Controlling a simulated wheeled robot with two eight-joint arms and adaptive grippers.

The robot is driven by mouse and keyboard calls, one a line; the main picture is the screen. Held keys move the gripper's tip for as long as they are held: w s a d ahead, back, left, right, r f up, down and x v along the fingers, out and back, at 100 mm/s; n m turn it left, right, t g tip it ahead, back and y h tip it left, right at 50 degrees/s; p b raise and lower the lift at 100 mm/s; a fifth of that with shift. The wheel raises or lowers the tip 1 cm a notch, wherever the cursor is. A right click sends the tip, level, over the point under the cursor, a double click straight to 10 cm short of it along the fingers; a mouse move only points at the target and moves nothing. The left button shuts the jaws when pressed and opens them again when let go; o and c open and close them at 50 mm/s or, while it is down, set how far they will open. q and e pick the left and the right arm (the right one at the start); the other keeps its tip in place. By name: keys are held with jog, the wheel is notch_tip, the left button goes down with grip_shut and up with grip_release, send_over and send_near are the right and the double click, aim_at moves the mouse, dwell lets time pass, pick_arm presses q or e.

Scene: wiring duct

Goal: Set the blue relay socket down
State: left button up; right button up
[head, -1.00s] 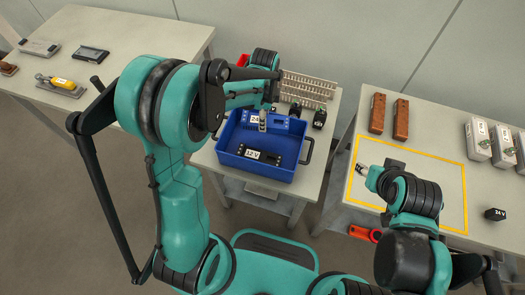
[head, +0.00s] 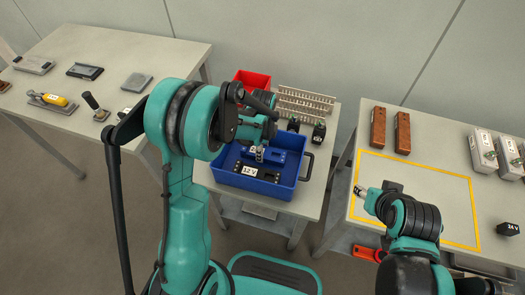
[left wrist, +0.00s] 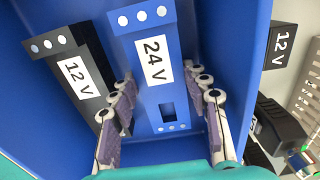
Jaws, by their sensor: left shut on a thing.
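The blue relay socket (head: 280,156), labelled 24 V, is inside the blue bin (head: 301,187), on its far side. It shows large in the left wrist view (left wrist: 147,45). My left gripper (head: 260,153) is shut on the socket, with a finger on each side of it in the left wrist view (left wrist: 165,110). I cannot tell whether the socket's underside touches the bin floor. A black 12 V socket (head: 268,176) lies beside it, nearer the front. My right gripper (head: 362,190) hangs over the yellow-outlined area; its jaws are too small to read.
A red bin (head: 252,78) and slotted grey ducts (head: 305,101) stand behind the blue bin. Small black blocks (head: 318,133) stand at its back right. The right table has brown blocks (head: 378,127) and a mostly clear yellow-outlined area (head: 430,190).

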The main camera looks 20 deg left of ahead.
pick_arm(q)
jog(key=shift+f, duration=0.15)
jog(key=o, duration=0.9)
jog(key=shift+o, duration=0.2)
